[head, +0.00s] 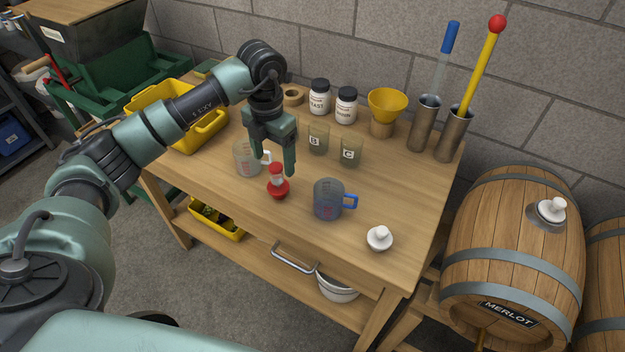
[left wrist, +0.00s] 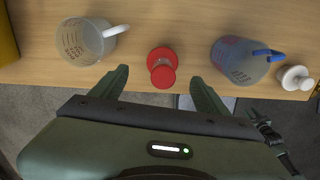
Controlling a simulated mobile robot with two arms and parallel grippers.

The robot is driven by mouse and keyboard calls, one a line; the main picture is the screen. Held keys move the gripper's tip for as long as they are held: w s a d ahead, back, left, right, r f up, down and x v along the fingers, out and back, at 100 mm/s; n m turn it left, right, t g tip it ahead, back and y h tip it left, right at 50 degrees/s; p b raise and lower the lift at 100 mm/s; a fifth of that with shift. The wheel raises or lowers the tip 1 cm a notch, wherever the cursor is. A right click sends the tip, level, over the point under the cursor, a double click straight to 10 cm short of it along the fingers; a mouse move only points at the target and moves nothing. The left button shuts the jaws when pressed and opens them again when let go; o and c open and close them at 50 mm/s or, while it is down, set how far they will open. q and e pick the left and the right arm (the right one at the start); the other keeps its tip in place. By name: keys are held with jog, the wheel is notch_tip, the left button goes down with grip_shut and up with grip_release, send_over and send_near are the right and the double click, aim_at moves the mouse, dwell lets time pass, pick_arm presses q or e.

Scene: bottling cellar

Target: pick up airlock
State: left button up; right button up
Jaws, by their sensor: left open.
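The airlock (head: 277,184), a small upright piece with a red foot, a pale middle and a red top, stands on the wooden workbench (head: 400,207). In the left wrist view the airlock (left wrist: 162,68) lies just beyond and between the fingertips. My left gripper (head: 273,158) is open and empty, pointing down above and just behind the airlock in the head view. It shows no contact with it. The gripper's fingers (left wrist: 160,76) are spread on both sides in the left wrist view. My right gripper is not in view.
A clear measuring jug (head: 246,159) stands left of the airlock, a blue-tinted jug (head: 327,200) right of it. A white stopper (head: 379,239) sits near the front edge. Glasses B (head: 318,140) and C (head: 351,152) stand behind. Barrels (head: 515,255) are at right.

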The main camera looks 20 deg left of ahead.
aim_at(277, 179)
pick_arm(q)
jog(key=shift+w+d+f, duration=0.1)
jog(key=shift+f, duration=0.45)
jog(key=f+p, duration=0.1)
jog(key=f, duration=0.1)
jog(key=f+p, duration=0.1)
jog(key=f, duration=0.2)
jog(key=shift+s+d+f, duration=0.15)
jog(key=shift+s+f, duration=0.05)
jog(key=shift+f, duration=0.6)
jog(key=c, duration=1.4)
jog(key=shift+c, duration=0.2)
